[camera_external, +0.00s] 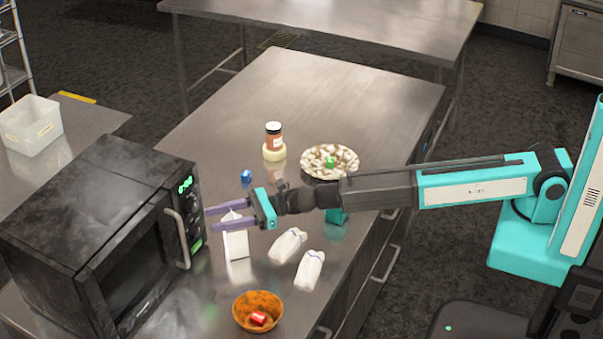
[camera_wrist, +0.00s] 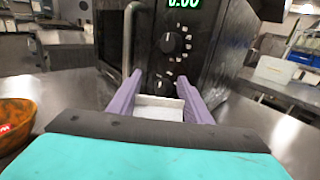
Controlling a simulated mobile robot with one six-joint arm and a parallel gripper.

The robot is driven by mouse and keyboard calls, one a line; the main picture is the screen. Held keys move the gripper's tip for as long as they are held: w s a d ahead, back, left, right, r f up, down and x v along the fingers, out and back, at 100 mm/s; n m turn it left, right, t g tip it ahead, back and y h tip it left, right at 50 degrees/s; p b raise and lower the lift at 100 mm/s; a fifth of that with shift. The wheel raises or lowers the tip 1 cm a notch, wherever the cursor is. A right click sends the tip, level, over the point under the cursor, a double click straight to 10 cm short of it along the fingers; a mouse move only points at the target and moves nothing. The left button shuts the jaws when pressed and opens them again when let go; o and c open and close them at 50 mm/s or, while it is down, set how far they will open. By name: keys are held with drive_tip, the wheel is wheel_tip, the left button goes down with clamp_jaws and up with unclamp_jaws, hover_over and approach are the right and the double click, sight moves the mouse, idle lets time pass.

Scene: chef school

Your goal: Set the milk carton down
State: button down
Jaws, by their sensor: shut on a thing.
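A white milk carton (camera_external: 236,243) is upright between the fingers of my gripper (camera_external: 228,217), in front of the microwave. The purple fingers are shut on its upper part. In the wrist view the top of the carton (camera_wrist: 160,108) shows between the two fingertips (camera_wrist: 160,100). The carton's lower end is at or just above the steel counter (camera_external: 215,290); I cannot tell whether it touches.
A black microwave (camera_external: 100,220) stands close behind the carton. A jar (camera_external: 273,137) and a patterned plate (camera_external: 330,150) stand farther back. The far counter is clear.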

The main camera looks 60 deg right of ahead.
sight(233, 215)
drive_tip(key=shift+f, duration=0.15)
drive_tip(key=c, duration=0.9)
unclamp_jaws()
drive_tip(key=shift+r, duration=0.25)
drive_tip(key=shift+b+v, duration=0.55)
drive_tip(key=shift+v, duration=1.2)
drive_tip(key=shift+b+v, duration=1.25)
drive_tip(key=shift+v, duration=3)
